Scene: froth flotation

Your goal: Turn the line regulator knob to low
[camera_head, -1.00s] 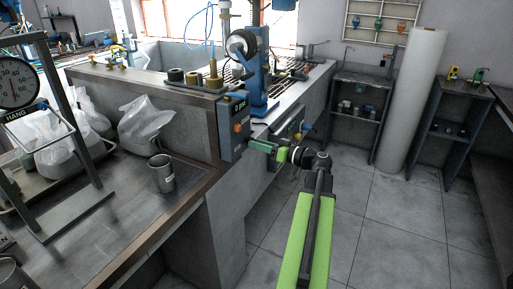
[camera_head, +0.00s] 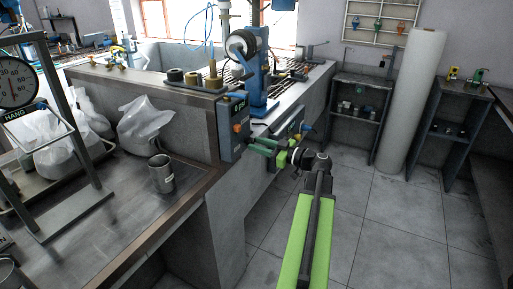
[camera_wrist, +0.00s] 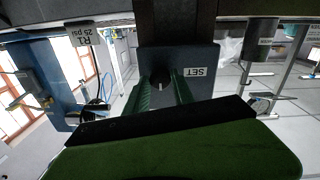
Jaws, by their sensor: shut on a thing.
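The line regulator knob (camera_wrist: 161,78) is dark and round with a pale pointer mark. It sits on a blue-grey panel (camera_wrist: 204,60) beside a white label reading SET, upside down in the wrist view. My gripper (camera_wrist: 163,92) has one green finger on each side of the knob and is shut on it. In the head view my gripper (camera_head: 266,147) reaches the front of the equipment at the bench's end. The knob is hidden there by the fingers. A tag (camera_wrist: 86,34) reading R1 25 psi shows in the wrist view.
A grey control box (camera_head: 232,126) with a small display and an orange button is just left of my gripper. A metal cup (camera_head: 161,174) and plastic bags (camera_head: 146,127) stand on the left bench. The floor (camera_head: 375,215) at right is clear.

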